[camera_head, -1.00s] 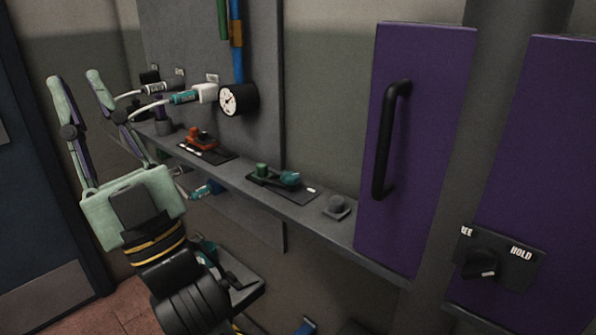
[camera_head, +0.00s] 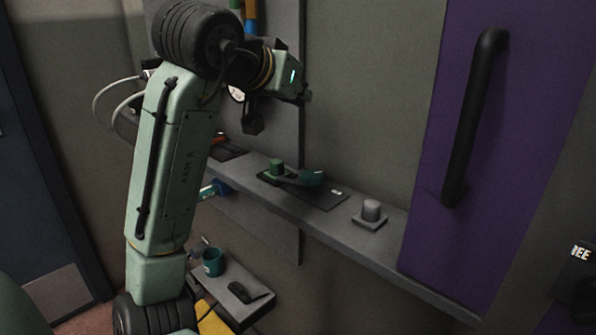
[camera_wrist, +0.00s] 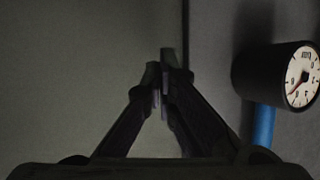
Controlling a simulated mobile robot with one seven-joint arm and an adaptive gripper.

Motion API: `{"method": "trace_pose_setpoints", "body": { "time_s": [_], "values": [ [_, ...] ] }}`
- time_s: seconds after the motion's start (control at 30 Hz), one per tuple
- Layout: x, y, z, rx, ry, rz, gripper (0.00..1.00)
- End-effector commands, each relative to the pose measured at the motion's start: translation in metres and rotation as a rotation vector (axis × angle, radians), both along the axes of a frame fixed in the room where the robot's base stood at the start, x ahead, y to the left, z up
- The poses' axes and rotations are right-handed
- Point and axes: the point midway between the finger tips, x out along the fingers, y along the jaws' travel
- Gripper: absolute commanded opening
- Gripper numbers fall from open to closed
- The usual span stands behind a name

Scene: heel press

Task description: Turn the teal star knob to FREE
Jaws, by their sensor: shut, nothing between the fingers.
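I see no clear teal star knob there. My gripper (camera_wrist: 160,80) is shut and empty in the wrist view, in front of bare grey wall.
A purple door with a black bar handle (camera_head: 476,115) stands at the right. A grey button block (camera_head: 371,214) sits on the shelf (camera_head: 385,264). A gauge (camera_wrist: 300,75) on a blue pipe is right of my gripper. A teal mug (camera_head: 214,262) stands on a lower shelf.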

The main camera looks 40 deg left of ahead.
Motion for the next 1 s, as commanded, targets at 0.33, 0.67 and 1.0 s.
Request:
{"method": "trace_pose_setpoints", "body": {
  "time_s": [0.33,0.67,1.0],
  "values": [
    [-0.059,0.003,-0.067,-0.101,0.464,0.012,0.00],
    [-0.025,0.009,-0.109,-0.103,0.462,0.012,0.00],
    [-0.002,0.014,-0.139,-0.099,0.459,0.012,0.00]
  ]
}}
